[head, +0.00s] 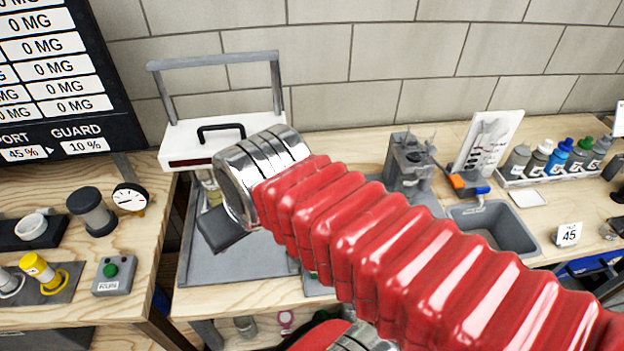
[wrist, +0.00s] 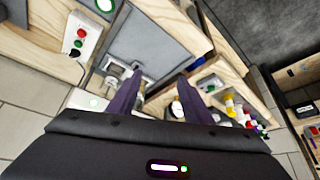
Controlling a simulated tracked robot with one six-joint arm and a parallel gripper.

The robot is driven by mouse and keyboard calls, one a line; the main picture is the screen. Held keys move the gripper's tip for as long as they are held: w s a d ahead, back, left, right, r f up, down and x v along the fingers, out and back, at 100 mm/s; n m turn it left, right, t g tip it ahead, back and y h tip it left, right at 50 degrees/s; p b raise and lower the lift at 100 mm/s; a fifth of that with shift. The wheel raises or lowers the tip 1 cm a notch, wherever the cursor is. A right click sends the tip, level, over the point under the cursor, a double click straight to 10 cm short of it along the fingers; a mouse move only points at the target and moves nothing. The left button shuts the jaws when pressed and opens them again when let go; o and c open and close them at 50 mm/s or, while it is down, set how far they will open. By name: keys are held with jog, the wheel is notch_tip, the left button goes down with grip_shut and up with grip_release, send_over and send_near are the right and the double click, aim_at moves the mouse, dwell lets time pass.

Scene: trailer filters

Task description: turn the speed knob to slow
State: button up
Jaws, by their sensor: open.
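I cannot make out a speed knob or its setting for certain. In the wrist view, a pale control box (wrist: 84,40) at the upper left carries small red, green and dark round parts. I cannot tell whether one of them is the speed knob. My gripper (wrist: 160,80) is open, with its two dark fingers apart and nothing visibly held between them. The control box is beyond and left of the left finger. In the head view, my gripper's dark end (head: 220,230) shows below the silver wrist, above the grey plate (head: 240,262). My red arm hides the middle of the bench.
A white machine (head: 200,143) with a black handle and raised metal frame stands behind my wrist. A grey RUN box (head: 114,276) with a green button sits on the left bench. A grey sink (head: 492,227) and several bottles (head: 560,158) stand at the right.

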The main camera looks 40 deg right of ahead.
jog(key=w+d+f+m, duration=0.2)
jog(key=w+d+m, duration=0.1)
jog(key=d+m, duration=0.7)
jog(key=w+d+f+m+y, duration=0.1)
jog(key=w+d+m, duration=0.3)
jog(key=d+m, duration=0.7)
jog(key=w+d+f+m+g, duration=0.1)
jog(key=w+d+f+m, duration=0.2)
jog(key=d+m, duration=0.8)
jog(key=shift+w+d+f, duration=0.2)
jog(key=shift+w+f, duration=0.2)
jog(key=shift+f, duration=0.2)
jog(key=x, duration=1.3)
jog(key=shift+w+a+f, duration=0.1)
jog(key=shift+a+f, duration=0.2)
jog(key=shift+f, duration=0.1)
jog(key=shift+c, duration=0.3)
